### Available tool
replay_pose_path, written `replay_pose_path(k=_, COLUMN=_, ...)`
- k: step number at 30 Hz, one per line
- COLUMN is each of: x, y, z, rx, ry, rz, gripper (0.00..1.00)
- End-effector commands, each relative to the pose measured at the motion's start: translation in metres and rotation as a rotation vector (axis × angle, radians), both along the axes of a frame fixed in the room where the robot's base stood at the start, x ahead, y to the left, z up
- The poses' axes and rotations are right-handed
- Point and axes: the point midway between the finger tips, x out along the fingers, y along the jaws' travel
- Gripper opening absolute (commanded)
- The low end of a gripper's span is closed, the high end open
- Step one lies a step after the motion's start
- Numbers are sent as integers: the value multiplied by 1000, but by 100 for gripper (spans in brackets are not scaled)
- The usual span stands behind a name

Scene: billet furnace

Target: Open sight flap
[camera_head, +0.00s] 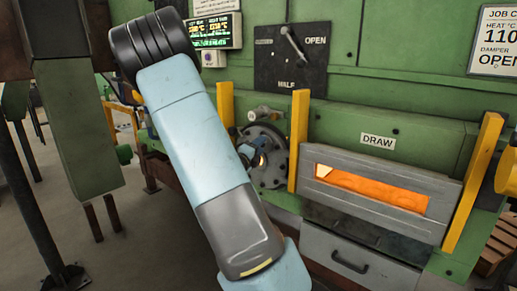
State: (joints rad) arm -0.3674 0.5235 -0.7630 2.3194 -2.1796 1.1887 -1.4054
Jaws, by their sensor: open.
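The round dark sight port plate (273,170) with bolts around its rim is on the green furnace front, left of the draw opening. A small orange glow shows near its middle. The sight flap itself cannot be made out clearly, as my arm covers the plate's left side. My gripper (250,154) is mostly hidden behind my light blue arm. Only a small pale and dark part of it shows in front of the plate, close to the glow. It is open, and I cannot tell whether it touches the flap.
Yellow upright posts (299,140) stand either side of the plate. Right of it is the grey draw door (440,190) with a glowing orange slot, above a grey drawer (345,262). A damper dial plate (280,75) is above. A green post (85,150) stands at left.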

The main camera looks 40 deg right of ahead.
Motion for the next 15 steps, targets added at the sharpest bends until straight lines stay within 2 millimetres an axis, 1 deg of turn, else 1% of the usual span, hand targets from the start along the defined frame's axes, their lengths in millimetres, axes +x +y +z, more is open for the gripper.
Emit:
replay_pose_path(k=5, x=-2, y=2, z=0, rx=0, ry=-1, rz=-2, gripper=48)
replay_pose_path(k=8, x=-5, y=11, z=-2, rx=0, ry=-1, rz=-1, gripper=48)
replay_pose_path(k=11, x=-11, y=26, z=-4, rx=0, ry=0, rz=-1, gripper=48)
replay_pose_path(k=15, x=-20, y=52, z=-9, rx=1, ry=0, rz=1, gripper=48)
